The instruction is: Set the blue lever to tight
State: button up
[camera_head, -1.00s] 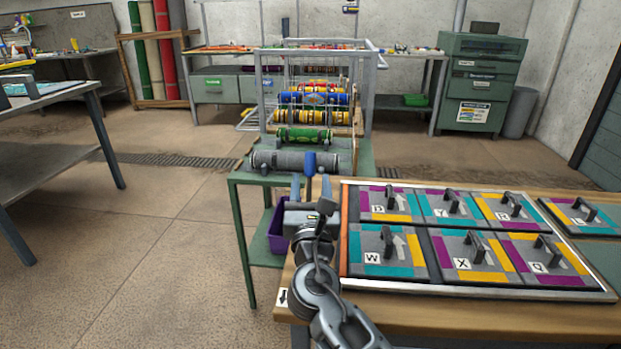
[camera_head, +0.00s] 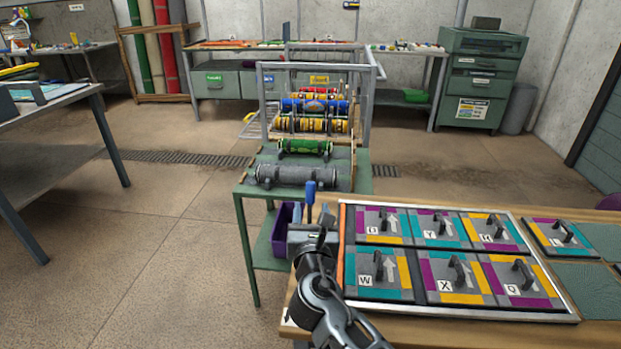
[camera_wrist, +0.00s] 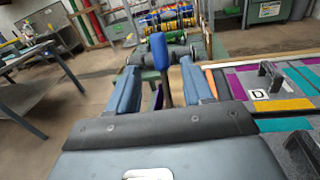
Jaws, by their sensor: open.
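The blue lever (camera_head: 310,191) has a blue handle on a dark stem and stands about upright beside the left end of the tile bench. In the wrist view its blue handle (camera_wrist: 158,48) rises between my fingers, with a visible gap on each side. My gripper (camera_head: 312,216) is open around the stem; it also shows in the wrist view (camera_wrist: 160,72). I cannot tell whether a finger touches the stem. The lever's base is hidden behind my gripper, and no "tight" mark is readable.
A framed board (camera_head: 347,285) with several lettered, handled tiles lies on the wooden bench (camera_head: 480,332) to the right. A green cart (camera_head: 240,188) with rollers stands behind the lever, with a purple bin (camera_head: 280,232) below. A grey table (camera_head: 60,130) is at left. Floor between is clear.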

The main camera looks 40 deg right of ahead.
aim_at(311, 196)
jog(key=shift+x, duration=3.9)
jog(key=shift+f, duration=0.1)
jog(key=shift+c, duration=0.4)
grip_shut()
